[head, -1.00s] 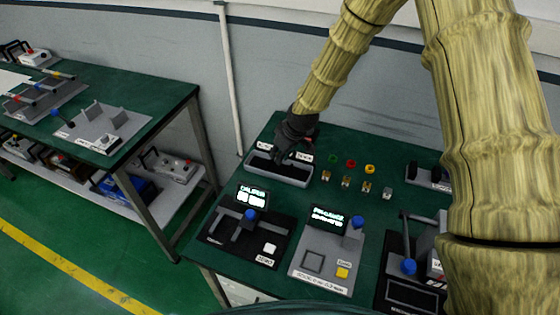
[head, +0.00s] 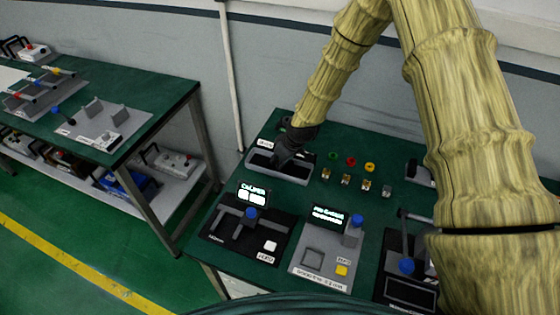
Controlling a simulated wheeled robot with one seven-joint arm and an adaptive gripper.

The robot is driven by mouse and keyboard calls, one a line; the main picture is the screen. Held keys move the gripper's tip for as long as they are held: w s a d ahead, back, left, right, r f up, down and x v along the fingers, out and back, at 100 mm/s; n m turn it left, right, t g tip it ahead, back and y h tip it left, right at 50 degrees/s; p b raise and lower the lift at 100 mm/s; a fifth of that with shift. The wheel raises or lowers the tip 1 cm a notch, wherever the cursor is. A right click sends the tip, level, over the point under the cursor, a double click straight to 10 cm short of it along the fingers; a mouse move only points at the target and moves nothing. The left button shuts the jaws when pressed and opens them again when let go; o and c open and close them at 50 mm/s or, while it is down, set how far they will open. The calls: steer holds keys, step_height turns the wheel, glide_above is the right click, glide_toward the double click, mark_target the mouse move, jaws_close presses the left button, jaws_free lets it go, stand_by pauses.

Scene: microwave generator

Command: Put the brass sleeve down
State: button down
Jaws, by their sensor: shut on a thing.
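My gripper (head: 284,160) is at the far left of the green table, low over a grey two-part tray (head: 292,178). Its dark fingers reach down at the tray, near the divider between the compartments. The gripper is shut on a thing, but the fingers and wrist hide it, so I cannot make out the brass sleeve. Whether the held thing touches the tray floor I cannot tell. Several small brass-coloured pieces (head: 346,180) stand in a row to the right of the tray.
Green, red and yellow rings (head: 351,161) lie behind the brass pieces. A caliper station (head: 237,237) and a gauge station (head: 318,262) with lit displays stand in front of the tray. A lever device (head: 408,270) is at the right. Another bench (head: 130,100) stands left, across a gap.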

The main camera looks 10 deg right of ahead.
steer(key=c, duration=1.6)
jaws_free()
steer(key=shift+f, duration=0.2)
steer(key=shift+r, duration=0.15)
steer(key=shift+r, duration=0.15)
steer(key=shift+b+v, duration=2.3)
steer(key=shift+v, duration=3.6)
steer(key=shift+r, duration=0.1)
